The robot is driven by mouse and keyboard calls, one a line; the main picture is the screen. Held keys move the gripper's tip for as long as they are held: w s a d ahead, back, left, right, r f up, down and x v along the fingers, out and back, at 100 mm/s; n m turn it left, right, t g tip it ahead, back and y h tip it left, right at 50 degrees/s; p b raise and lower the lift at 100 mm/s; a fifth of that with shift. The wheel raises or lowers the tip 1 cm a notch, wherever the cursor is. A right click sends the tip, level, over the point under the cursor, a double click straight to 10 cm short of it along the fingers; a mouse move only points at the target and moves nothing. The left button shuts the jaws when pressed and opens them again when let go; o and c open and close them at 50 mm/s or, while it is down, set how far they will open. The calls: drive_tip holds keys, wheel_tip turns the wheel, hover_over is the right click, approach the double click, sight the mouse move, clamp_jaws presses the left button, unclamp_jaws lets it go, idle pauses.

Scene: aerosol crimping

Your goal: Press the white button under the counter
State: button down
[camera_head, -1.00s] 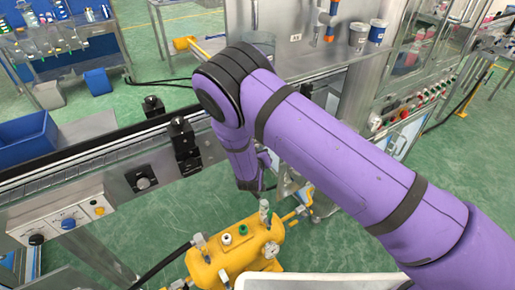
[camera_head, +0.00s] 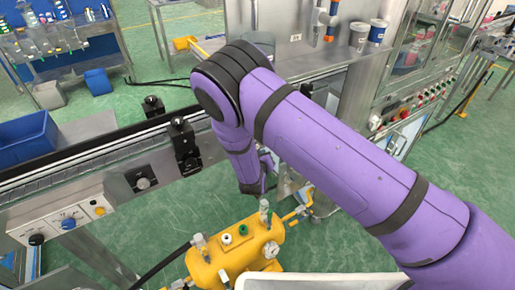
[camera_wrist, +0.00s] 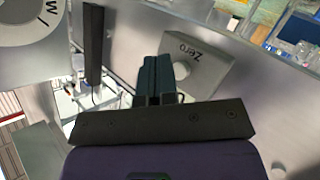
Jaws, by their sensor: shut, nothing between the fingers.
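My gripper (camera_wrist: 157,82) is shut and empty in the wrist view, its dark fingers side by side and pointing away from the camera. A pale grey box marked "Zero" (camera_wrist: 195,62) stands just to the right of the fingertips. A small round light button (camera_wrist: 181,70) on the box sits close beside the fingers; I cannot tell whether they touch. I cannot tell whether this is the task's white button. In the head view my wrist hangs below the counter's edge, and my purple arm hides the fingertips.
A yellow tank (camera_head: 235,258) with valves stands low in front. A control panel (camera_head: 62,218) with black, blue and yellow controls is at the left. The conveyor rail (camera_head: 90,160) runs along the counter. Coloured buttons (camera_head: 405,112) line a cabinet at the right.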

drive_tip(key=shift+s+d, duration=0.7)
drive_tip(key=shift+s, duration=0.35)
drive_tip(key=shift+s+d, duration=0.7)
drive_tip(key=shift+s, duration=0.3)
